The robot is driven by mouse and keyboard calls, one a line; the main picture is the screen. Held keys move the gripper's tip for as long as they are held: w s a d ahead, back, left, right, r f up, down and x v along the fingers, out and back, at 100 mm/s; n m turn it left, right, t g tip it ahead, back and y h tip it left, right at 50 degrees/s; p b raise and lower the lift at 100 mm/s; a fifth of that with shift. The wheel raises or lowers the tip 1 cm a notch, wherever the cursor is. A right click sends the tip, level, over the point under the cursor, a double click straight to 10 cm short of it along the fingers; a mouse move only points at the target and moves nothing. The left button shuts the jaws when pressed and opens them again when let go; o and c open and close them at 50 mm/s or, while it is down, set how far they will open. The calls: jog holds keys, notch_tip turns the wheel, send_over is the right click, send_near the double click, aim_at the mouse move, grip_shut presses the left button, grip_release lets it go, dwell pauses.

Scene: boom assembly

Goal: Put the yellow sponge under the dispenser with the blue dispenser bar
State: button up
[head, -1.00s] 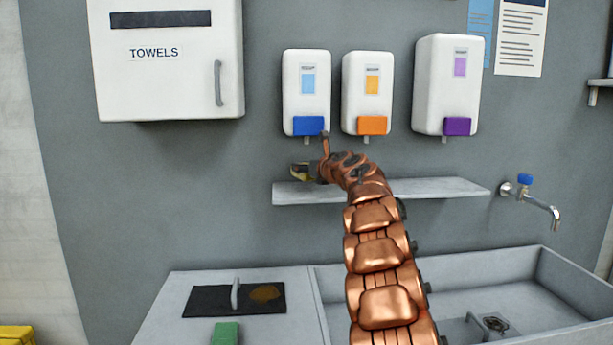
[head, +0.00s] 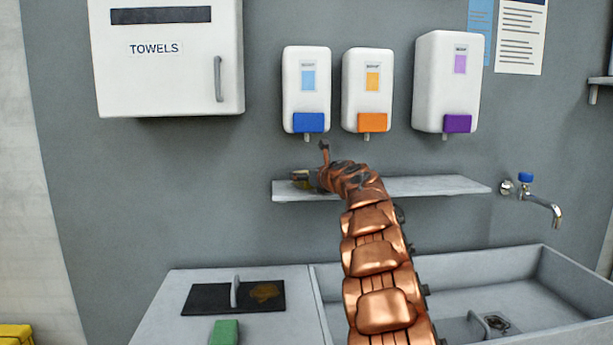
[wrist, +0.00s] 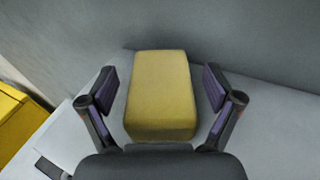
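The yellow sponge (wrist: 160,95) sits on the left end of the grey shelf (head: 430,186), close to the wall. In the head view the sponge (head: 301,183) is mostly hidden by my gripper (head: 306,177). It is below the dispenser with the blue bar (head: 308,122). In the wrist view my gripper (wrist: 157,88) has one finger on each side of the sponge, with a visible gap on both sides. The fingers are open and appear clear of it.
Dispensers with an orange bar (head: 373,122) and a purple bar (head: 457,124) hang to the right. A towel box (head: 170,75) is at the upper left. Below are a sink (head: 560,290), a black mat (head: 205,299) and a green block (head: 225,332). The shelf's right part is clear.

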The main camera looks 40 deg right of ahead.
jog(key=shift+o, duration=0.3)
jog(key=shift+r, duration=0.1)
jog(key=shift+s, duration=0.15)
jog(key=shift+s+a+b, duration=0.15)
jog(key=shift+s+b, duration=0.35)
jog(key=shift+s, duration=0.1)
jog(key=b+v, duration=0.3)
jog(key=v, duration=0.7)
jog(key=shift+s+b, duration=0.25)
jog(key=shift+b, duration=0.15)
jog(key=shift+a+r, duration=0.1)
jog(key=shift+r, duration=0.05)
